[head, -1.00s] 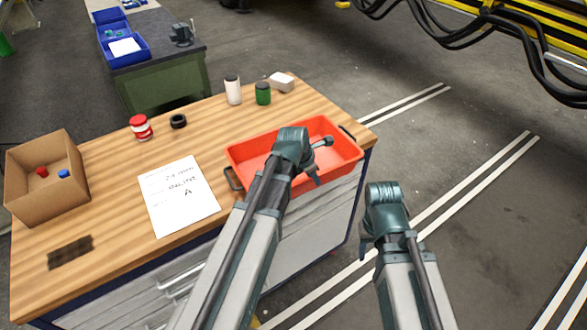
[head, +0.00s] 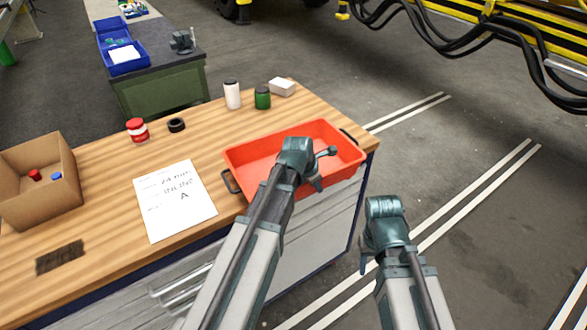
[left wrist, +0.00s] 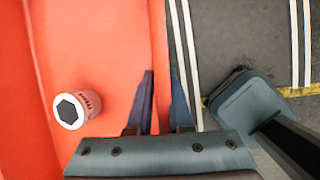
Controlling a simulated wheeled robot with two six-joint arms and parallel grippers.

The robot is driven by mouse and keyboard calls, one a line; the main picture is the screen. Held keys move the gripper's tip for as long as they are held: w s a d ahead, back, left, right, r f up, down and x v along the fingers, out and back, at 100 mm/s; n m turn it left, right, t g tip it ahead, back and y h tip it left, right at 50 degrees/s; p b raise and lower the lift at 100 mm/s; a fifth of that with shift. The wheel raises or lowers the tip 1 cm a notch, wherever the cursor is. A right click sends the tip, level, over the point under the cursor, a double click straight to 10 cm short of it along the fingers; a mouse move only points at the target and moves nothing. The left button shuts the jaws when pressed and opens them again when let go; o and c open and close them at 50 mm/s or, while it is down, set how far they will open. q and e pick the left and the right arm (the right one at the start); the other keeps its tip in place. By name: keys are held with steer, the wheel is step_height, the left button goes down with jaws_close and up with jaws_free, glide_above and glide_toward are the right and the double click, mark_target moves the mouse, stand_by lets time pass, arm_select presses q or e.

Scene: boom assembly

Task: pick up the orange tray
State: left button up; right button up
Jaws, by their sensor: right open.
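The orange tray (head: 250,155) sits on the right end of the wooden workbench, with dark handles at both ends. My left gripper (head: 318,184) is over the tray's near long side, pointing down. In the left wrist view its two dark fingers (left wrist: 163,103) are apart, with the tray's edge (left wrist: 159,60) showing between them; contact cannot be told. A white can with a black hexagon on top (left wrist: 75,108) is inside the tray, hidden by my arm in the head view. My right gripper (head: 366,264) is off the bench's near right side, open and empty.
On the workbench (head: 110,225) are a paper sheet (head: 175,200), a cardboard box (head: 40,185), a red-and-white jar (head: 137,130), a black ring (head: 176,125), a white bottle (head: 232,95), a green jar (head: 262,98) and a white block (head: 281,87).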

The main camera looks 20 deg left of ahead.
arm_select(q)
jaws_close()
stand_by(1.0)
steer(key=shift+a+r, duration=0.1)
arm_select(e)
steer(key=shift+r, duration=0.1)
